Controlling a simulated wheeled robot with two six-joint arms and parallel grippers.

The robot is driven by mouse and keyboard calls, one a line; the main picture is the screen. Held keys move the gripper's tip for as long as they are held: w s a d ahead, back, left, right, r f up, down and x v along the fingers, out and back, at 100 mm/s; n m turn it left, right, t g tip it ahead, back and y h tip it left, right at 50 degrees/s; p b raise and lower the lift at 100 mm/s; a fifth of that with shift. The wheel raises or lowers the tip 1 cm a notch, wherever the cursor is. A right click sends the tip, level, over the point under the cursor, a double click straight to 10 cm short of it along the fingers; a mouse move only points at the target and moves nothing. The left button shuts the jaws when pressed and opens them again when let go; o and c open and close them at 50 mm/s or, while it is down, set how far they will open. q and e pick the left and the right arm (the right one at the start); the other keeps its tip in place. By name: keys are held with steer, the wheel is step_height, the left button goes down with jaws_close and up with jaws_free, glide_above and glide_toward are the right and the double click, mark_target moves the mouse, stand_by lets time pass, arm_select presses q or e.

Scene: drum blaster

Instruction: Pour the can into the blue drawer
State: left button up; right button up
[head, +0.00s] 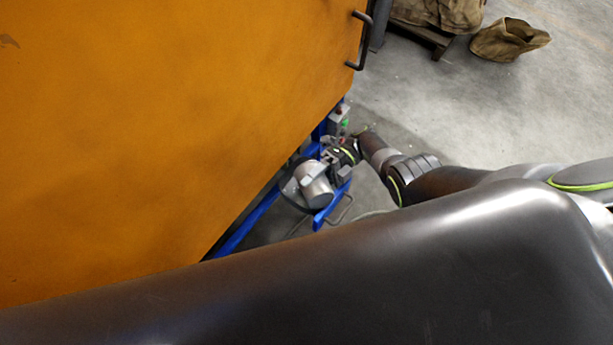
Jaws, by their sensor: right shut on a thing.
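A silver-grey can (316,188) shows near the middle of the head view, tilted over on its side. My right gripper (328,170) is shut on it; the fingers are small and partly hidden against the can. The blue drawer (322,219) lies below the can, at the lower edge of the orange machine; only parts of its blue edge and a wire handle show. The can is over or close above the drawer; the exact gap cannot be told. What is inside the can and drawer is hidden. My left gripper is not in view.
The large orange machine panel (150,120) fills the left, with a dark handle (361,42) at its right edge. A control box with a green button (345,122) sits near my right wrist. Brown sacks (509,40) lie at the back right. Grey floor (480,110) is clear between.

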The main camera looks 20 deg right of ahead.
steer(key=shift+w+r+m, duration=0.15)
steer(key=shift+m, duration=0.25)
stand_by(1.6)
steer(key=shift+s+f+n+h, duration=0.4)
steer(key=shift+s+f+n, duration=0.2)
steer(key=shift+n, duration=0.5)
steer(key=shift+n+t, duration=0.4)
